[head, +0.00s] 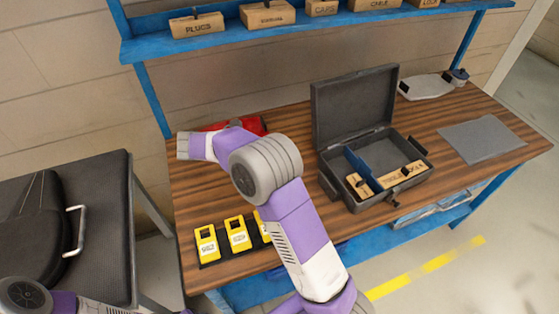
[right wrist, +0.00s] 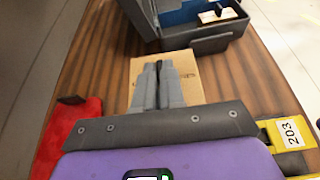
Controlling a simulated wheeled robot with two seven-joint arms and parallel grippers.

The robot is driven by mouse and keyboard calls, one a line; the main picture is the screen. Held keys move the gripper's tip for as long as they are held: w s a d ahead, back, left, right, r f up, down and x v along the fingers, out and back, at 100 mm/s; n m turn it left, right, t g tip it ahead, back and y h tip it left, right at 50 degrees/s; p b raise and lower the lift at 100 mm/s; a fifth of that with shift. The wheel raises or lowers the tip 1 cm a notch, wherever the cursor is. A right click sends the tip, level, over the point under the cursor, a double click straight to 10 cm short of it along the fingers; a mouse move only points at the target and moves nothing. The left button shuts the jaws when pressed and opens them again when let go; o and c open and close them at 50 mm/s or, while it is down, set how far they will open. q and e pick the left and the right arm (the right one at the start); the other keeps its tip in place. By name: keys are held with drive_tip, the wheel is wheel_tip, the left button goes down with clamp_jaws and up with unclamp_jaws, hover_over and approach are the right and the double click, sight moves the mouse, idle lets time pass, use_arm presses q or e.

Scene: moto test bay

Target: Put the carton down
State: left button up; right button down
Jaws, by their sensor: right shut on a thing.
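My right gripper (right wrist: 158,70) shows in the right wrist view, its grey fingers shut on a small dark grip on top of the tan carton (right wrist: 186,72). The carton is below and around the fingertips, above the wooden bench. I cannot tell whether it touches the bench top. In the head view my own right arm hides both the carton and the right gripper. My left gripper is not in view; only part of my left arm shows at the bottom left.
An open grey case (head: 350,207) with a blue divider holds two labelled cartons. Yellow tagged blocks (head: 238,236) sit at the bench's front left, a red item (head: 253,125) at its back. A grey mat (head: 482,138) lies right. A blue shelf (head: 300,28) holds several cartons above.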

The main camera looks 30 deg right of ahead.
wheel_tip(320, 180, down, 8)
drive_tip(key=shift+w+f+b, duration=0.1)
drive_tip(key=shift+f+b, duration=0.15)
drive_tip(key=shift+b, duration=0.7)
drive_tip(key=shift+f, duration=0.15)
drive_tip(key=c, duration=1.2)
unclamp_jaws()
drive_tip(key=shift+c, duration=0.2)
drive_tip(key=shift+r, duration=0.2)
drive_tip(key=p+v, duration=0.2)
drive_tip(key=v, duration=1)
